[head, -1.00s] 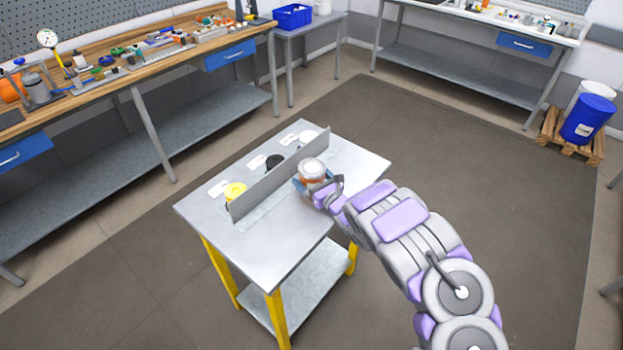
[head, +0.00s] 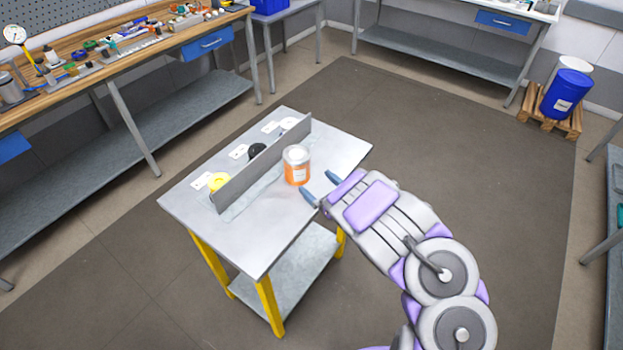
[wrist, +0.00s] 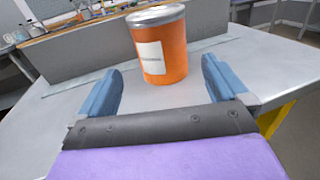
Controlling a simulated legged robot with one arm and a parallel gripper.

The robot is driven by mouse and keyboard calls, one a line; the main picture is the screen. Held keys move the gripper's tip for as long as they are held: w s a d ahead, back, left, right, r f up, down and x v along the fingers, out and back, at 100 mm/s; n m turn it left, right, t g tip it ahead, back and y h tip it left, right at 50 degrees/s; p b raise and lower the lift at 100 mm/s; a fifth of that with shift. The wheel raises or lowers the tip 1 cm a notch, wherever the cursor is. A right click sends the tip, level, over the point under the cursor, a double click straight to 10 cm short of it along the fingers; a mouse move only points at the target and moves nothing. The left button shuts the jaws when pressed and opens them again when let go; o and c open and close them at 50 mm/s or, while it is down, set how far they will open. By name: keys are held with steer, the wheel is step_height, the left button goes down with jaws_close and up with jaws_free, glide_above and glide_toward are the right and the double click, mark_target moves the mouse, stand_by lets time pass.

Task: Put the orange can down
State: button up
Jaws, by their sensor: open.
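The orange can (head: 297,172) has a grey-white lid and a white label. It stands upright on the grey top of a small table (head: 262,239), on the near side of an upright grey divider. My gripper (head: 321,186) is open and empty, just right of the can and apart from it. In the wrist view the can (wrist: 160,52) stands beyond the two blue fingertips (wrist: 162,88), roughly centred between them, with bare tabletop between.
The grey divider (head: 262,162) runs along the table. Behind it are a yellow item (head: 219,181), a black item (head: 257,150) and a white item (head: 289,123), with small white cards. A cluttered workbench stands at the left. Free floor lies to the right.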

steer(key=shift+s+d, duration=0.25)
steer(key=shift+d, duration=0.05)
steer(key=w+d+r+m+h, duration=0.2)
steer(key=d+r+m+h, duration=0.25)
steer(key=d, duration=0.25)
steer(key=w+d+r+m+h, duration=0.2)
steer(key=d+r+m+h, duration=0.1)
steer(key=d+m+h, duration=0.3)
steer(key=s+d+r+m+g+h, duration=0.5)
steer(key=s+d+r+m, duration=0.4)
steer(key=m, duration=0.6)
steer(key=s+a+r+m+g+y, duration=0.1)
steer(key=s+a+m+g, duration=0.2)
steer(key=s, duration=1)
steer(key=s+a+r+m+g+y, duration=0.2)
steer(key=s+a+m+g, duration=0.2)
steer(key=s+m, duration=0.5)
steer(key=s+a+r+m+g+y, duration=0.1)
steer(key=s+a+m+g, duration=0.3)
steer(key=s, duration=1.5)
steer(key=shift+a+r+m+y, duration=0.4)
steer(key=shift+a+m, duration=0.55)
steer(key=shift+a, duration=0.25)
